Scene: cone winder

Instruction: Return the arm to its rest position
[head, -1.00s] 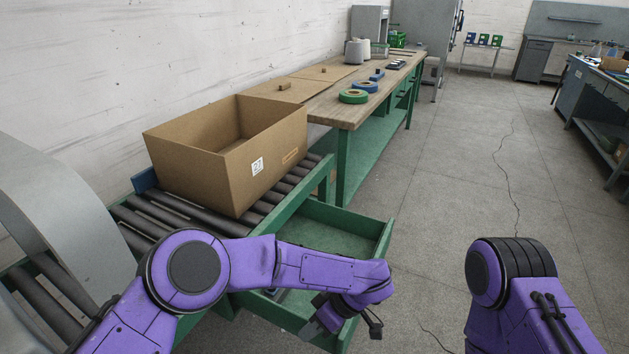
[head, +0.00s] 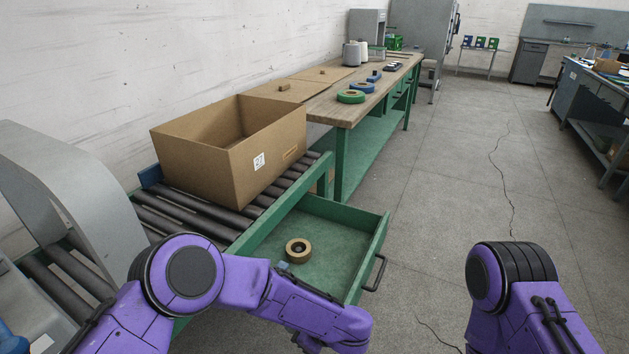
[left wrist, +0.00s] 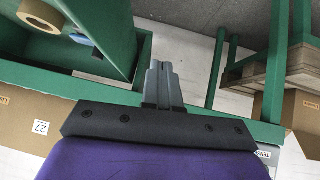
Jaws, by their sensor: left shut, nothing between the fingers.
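My left gripper (left wrist: 158,70) is shut and empty, its two grey fingers together in the left wrist view. In the head view my purple left arm reaches across the bottom, and its gripper end is mostly hidden or cut off at the lower edge. The open green drawer (head: 338,228) lies just beyond this arm. A brown tape roll (head: 298,250) lies in it; the roll also shows in the left wrist view (left wrist: 40,14). Of my right arm only purple upper links show at lower right; its gripper is out of view.
A large open cardboard box (head: 205,168) stands on the roller conveyor (head: 180,212), left of the drawer. The workbench (head: 345,110) behind carries a green tape roll (head: 351,97) and a blue one (head: 362,87). The floor (head: 450,180) to the right is clear.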

